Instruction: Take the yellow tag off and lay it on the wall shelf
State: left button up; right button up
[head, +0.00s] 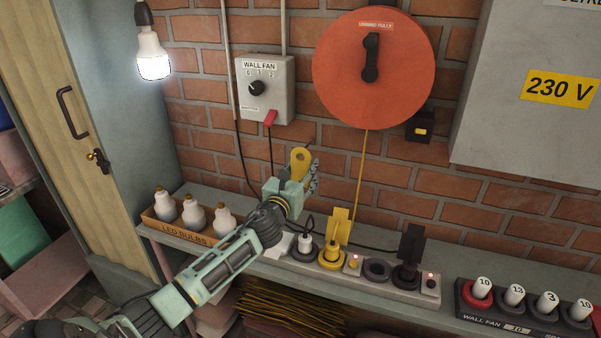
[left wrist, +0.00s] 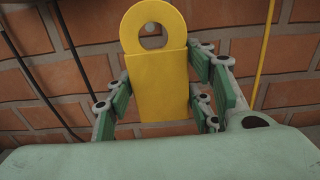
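The yellow tag (head: 300,160) is a flat plate with a rounded, holed end. My left gripper (head: 303,181) is shut on it and holds it in the air in front of the brick wall, above the grey shelf (head: 262,268). In the left wrist view the tag (left wrist: 158,85) stands upright between the green finger pads (left wrist: 160,88), holed end up, its side edges at the pads. My right gripper is not in view.
A power strip (head: 430,287) on the shelf carries several plugs, including a yellow plug (head: 331,256) with a yellow plate. The LED bulbs box (head: 172,228) stands left. A wall fan switch (head: 265,88), orange-red reel (head: 345,85) and hanging lit bulb (head: 153,58) are above.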

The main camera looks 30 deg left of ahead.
aim_at(300, 170)
pick_arm(q)
jog(key=c, duration=0.6)
jog(key=shift+r+p, duration=0.3)
jog(key=shift+p, duration=0.05)
jog(key=shift+s, duration=0.15)
jog(key=shift+p+v, duration=0.85)
jog(key=shift+v, duration=0.95)
jog(key=shift+p+v, duration=0.35)
jog(key=shift+v, duration=0.75)
jog(key=shift+r, duration=0.1)
